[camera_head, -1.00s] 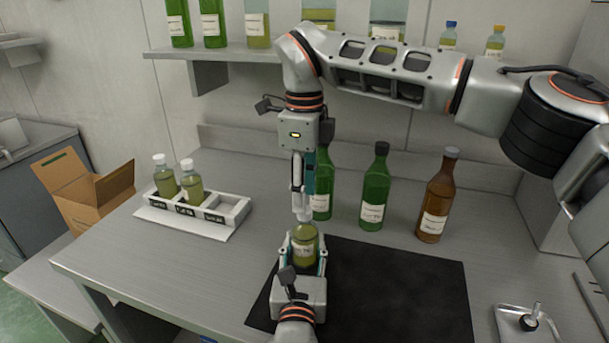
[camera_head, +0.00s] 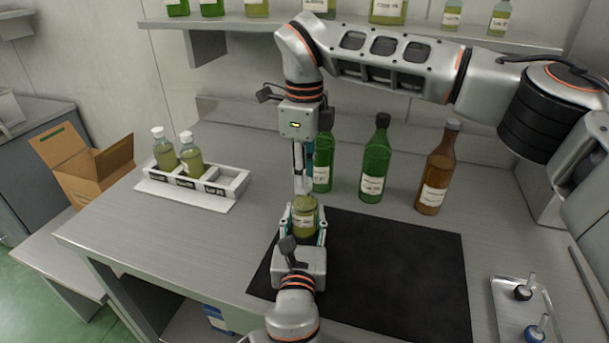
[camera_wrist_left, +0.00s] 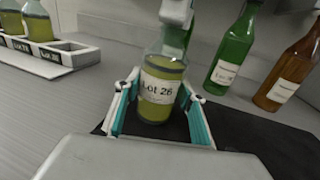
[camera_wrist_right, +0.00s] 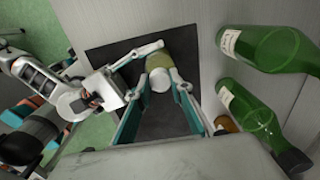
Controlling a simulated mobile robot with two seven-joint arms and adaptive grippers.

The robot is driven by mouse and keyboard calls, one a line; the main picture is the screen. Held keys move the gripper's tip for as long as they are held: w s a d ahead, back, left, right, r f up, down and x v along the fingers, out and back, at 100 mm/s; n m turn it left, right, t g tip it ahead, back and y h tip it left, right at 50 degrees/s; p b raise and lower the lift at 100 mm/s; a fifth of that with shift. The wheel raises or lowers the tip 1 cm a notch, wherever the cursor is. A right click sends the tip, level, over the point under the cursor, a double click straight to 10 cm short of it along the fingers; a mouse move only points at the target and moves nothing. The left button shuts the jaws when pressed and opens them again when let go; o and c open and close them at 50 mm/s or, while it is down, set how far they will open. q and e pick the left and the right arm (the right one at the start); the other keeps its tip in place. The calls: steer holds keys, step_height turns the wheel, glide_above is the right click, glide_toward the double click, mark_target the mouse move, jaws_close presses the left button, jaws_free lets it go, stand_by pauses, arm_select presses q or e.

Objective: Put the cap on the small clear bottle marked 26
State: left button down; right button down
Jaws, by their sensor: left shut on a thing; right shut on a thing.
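The small clear bottle marked Lot 26 (camera_wrist_left: 160,88), filled with yellow-green oil, stands upright over the black mat; it also shows in the head view (camera_head: 304,219). My left gripper (camera_head: 304,232) is shut around its body, one finger on each side. My right gripper (camera_head: 303,188) points straight down above the bottle and is shut on the white cap (camera_wrist_right: 161,80). The cap is in line with the bottle's mouth. The fingers hide the join, so I cannot tell whether the cap is seated.
A white rack (camera_head: 225,188) with two capped bottles (camera_head: 191,155) stands at left. Two green bottles (camera_head: 375,165) and a brown bottle (camera_head: 436,175) stand behind the black mat (camera_head: 400,270). A metal tray (camera_head: 510,300) with dark stoppers lies at right. The mat's right part is clear.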

steer(key=m, duration=0.6)
steer(key=shift+m, duration=0.4)
steer(key=m, duration=0.5)
steer(key=c, duration=1.8)
jaws_free()
steer(key=shift+r, duration=2.2)
steer(key=shift+c, duration=0.2)
